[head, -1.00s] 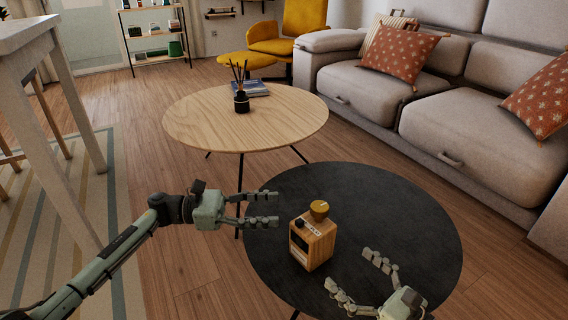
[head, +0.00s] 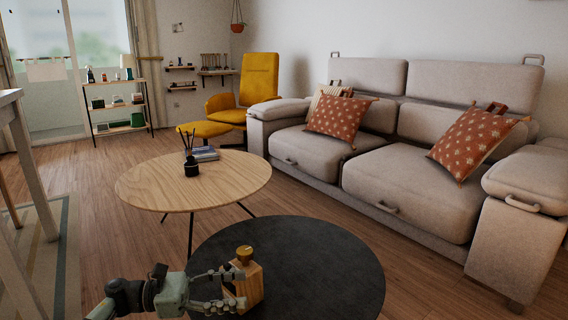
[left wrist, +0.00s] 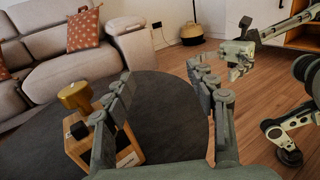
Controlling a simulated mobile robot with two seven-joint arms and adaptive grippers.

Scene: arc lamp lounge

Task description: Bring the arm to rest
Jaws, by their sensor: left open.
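My left gripper (head: 240,288) is open and empty at the near left edge of the black round table (head: 320,265). A wooden box with a brass-coloured knob on top (head: 252,284) stands upright on that table, close by the gripper's fingers. In the left wrist view the box (left wrist: 76,148) lies outside the jaws, left of the left finger, and the space between the fingers (left wrist: 160,80) is empty. My right gripper (left wrist: 238,56) shows only in the left wrist view, at the upper right, away from the table. Its jaw opening is unclear.
A light wooden round table (head: 150,183) stands behind, with a dark reed diffuser (head: 191,168) and books. A grey sofa (head: 400,190) fills the right side. A white table (head: 28,150) stands at the left. The rest of the black table top is clear.

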